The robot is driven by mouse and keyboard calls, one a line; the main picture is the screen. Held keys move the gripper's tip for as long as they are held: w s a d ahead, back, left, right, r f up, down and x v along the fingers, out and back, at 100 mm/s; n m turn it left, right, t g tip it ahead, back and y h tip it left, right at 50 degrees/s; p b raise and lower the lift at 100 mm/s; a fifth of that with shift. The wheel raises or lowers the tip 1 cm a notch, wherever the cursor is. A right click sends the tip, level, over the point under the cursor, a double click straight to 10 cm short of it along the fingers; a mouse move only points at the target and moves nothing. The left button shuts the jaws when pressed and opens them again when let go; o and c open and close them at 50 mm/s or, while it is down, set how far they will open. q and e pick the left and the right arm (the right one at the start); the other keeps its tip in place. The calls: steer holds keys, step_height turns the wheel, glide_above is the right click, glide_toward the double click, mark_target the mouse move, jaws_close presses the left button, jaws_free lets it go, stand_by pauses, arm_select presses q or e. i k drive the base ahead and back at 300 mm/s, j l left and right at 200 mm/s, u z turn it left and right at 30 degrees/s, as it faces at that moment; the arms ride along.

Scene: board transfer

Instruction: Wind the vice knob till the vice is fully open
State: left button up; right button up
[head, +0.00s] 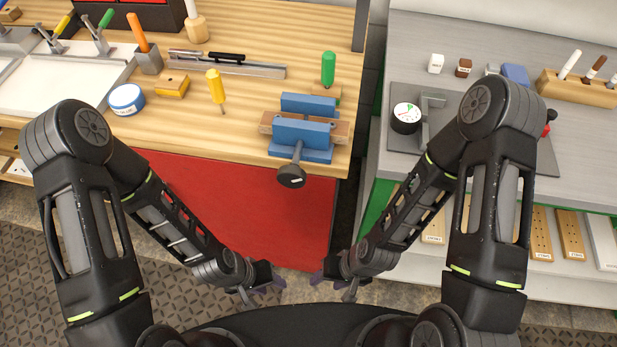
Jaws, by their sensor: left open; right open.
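The blue vice (302,131) is mounted at the front right edge of the wooden bench, with wooden pieces along its jaws. Its dark round knob (291,176) sticks out past the bench's front edge on a grey screw. I cannot tell exactly how far apart the vice jaws are. My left gripper (262,288) is open and empty, low in front of the bench, below and left of the knob. My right gripper (334,282) is open and empty, below and right of the knob. Neither gripper touches the vice.
The wooden bench (240,125) holds a yellow screwdriver (216,88), a blue-and-white tape roll (127,99), a metal rule (235,68) and a green-handled tool (328,69). A grey bench (470,40) stands to the right across a narrow gap. The space before the knob is clear.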

mark_target(291, 176)
steer(key=j, duration=0.45)
steer(key=k+j+z, duration=0.15)
steer(key=j, duration=0.75)
steer(key=k+j+z, duration=0.1)
steer(key=j, duration=0.3)
steer(key=k+j+z, duration=0.1)
steer(key=j, duration=0.35)
steer(key=k+j, duration=0.1)
steer(key=j, duration=0.35)
steer(key=k+j+z, duration=0.1)
steer(key=j, duration=0.3)
